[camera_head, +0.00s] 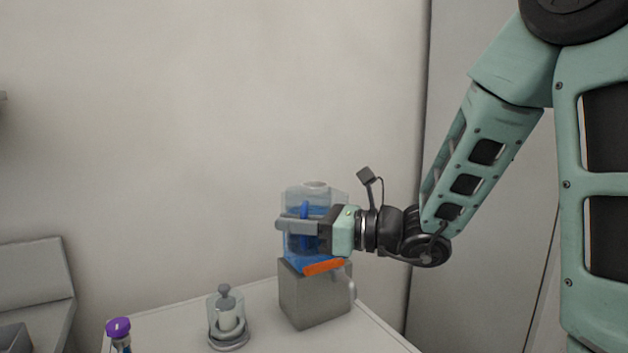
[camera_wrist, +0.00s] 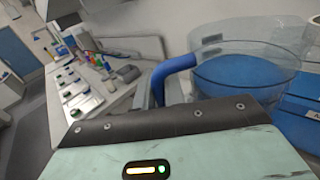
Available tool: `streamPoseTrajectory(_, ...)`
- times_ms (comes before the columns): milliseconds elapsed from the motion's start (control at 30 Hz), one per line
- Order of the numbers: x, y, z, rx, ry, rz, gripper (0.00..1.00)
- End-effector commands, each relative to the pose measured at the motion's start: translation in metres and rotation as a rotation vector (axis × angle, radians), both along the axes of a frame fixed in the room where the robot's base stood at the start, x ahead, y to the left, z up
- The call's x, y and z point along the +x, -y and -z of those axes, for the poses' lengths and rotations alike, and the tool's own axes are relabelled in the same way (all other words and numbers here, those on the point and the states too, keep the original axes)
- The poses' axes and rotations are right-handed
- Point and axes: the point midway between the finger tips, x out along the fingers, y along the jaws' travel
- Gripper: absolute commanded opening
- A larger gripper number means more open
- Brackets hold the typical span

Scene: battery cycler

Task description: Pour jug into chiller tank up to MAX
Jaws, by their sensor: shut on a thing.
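My gripper (camera_head: 294,226) is shut on the blue handle (camera_head: 304,211) of a clear jug, reaching in from the right. In the wrist view, the handle (camera_wrist: 174,70) curves up to the clear jug (camera_wrist: 244,72), which holds blue liquid and looks roughly upright. The chiller is a grey box (camera_head: 312,298) on the table, with a clear tank and blue liquid (camera_head: 303,256) above it. Tank and jug overlap in the head view, so their gap cannot be told. A pale neck (camera_head: 315,185) shows on top. Part of a label (camera_wrist: 313,113) shows; no MAX mark is readable.
An orange part (camera_head: 323,268) and a pale pipe (camera_head: 351,287) are at the chiller. A clear vessel on a round base (camera_head: 227,338) and a purple-capped item (camera_head: 118,327) stand to the left on the white table (camera_head: 262,298). A wall rises behind.

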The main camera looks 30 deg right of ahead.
Motion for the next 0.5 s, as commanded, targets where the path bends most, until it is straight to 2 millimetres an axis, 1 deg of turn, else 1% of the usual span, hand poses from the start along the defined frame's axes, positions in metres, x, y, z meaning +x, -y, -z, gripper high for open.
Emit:
streamPoseTrajectory(33,0.002,0.001,-0.011,0.010,-0.013,0.000,0.00)
streamPoseTrajectory(267,0.008,0.006,-0.032,0.076,-0.109,0.001,0.00)
streamPoseTrajectory(433,0.015,0.011,-0.051,0.124,-0.176,0.001,0.00)
streamPoseTrajectory(500,0.018,0.013,-0.056,0.142,-0.201,0.001,0.00)
